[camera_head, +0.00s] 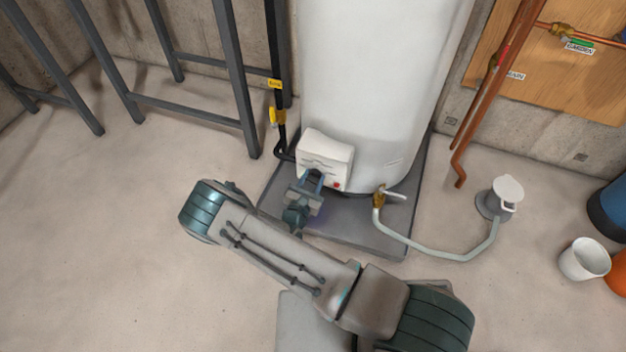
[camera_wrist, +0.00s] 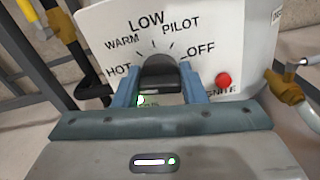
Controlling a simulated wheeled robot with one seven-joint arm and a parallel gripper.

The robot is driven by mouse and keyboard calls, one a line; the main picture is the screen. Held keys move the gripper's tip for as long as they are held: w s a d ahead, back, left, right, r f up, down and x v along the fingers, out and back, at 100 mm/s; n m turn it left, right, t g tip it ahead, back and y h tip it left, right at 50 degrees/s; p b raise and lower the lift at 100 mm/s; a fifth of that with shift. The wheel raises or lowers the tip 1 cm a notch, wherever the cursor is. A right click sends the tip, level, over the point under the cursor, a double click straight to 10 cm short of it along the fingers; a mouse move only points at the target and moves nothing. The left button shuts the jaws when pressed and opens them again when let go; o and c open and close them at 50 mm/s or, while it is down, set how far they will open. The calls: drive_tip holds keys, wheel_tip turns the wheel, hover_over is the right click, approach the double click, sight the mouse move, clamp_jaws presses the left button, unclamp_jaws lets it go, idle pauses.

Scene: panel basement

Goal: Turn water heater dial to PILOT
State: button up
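The water heater (camera_head: 375,80) is a tall white tank with a white control box (camera_head: 325,155) low on its front. In the wrist view the box face (camera_wrist: 225,35) reads HOT, WARM, LOW, PILOT and OFF around a dark round dial (camera_wrist: 160,68). My gripper (camera_head: 315,178) reaches the box from the front. In the wrist view its two blue fingers (camera_wrist: 160,82) stand on either side of the dial, and the dial fills the gap between them. The dial's pointer is hidden, so its setting cannot be read. A red IGNITE button (camera_wrist: 223,80) is right of the fingers.
A brass drain valve (camera_head: 379,199) with a hose (camera_head: 440,252) is right of the box. A black gas pipe (camera_head: 275,60) with a yellow valve is at left, beside grey metal frames (camera_head: 235,80). A white bucket (camera_head: 584,260) stands far right. Floor at left is clear.

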drive_tip(key=shift+m+p, duration=0.3)
drive_tip(key=shift+c, duration=0.2)
drive_tip(key=shift+r+m+p, duration=0.1)
drive_tip(key=shift+m+p, duration=0.65)
drive_tip(key=shift+m, duration=0.15)
drive_tip(key=m+p, duration=0.1)
drive_tip(key=m, duration=0.1)
drive_tip(key=shift+d+m+p, duration=0.1)
drive_tip(key=shift+m+p, duration=0.3)
drive_tip(key=m+p, duration=0.3)
drive_tip(key=m, duration=0.3)
drive_tip(key=shift+p, duration=0.35)
drive_tip(key=m+p, duration=0.3)
drive_tip(key=m, duration=0.3)
drive_tip(key=shift+s+m, duration=0.1)
drive_tip(key=shift+m, duration=0.2)
drive_tip(key=m+p, duration=0.1)
drive_tip(key=m, duration=0.1)
drive_tip(key=m+p, duration=0.1)
drive_tip(key=m, duration=0.1)
drive_tip(key=m+p, duration=0.1)
drive_tip(key=m, duration=0.1)
drive_tip(key=shift+f, duration=0.3)
drive_tip(key=o, duration=1)
drive_tip(key=shift+c, duration=0.2)
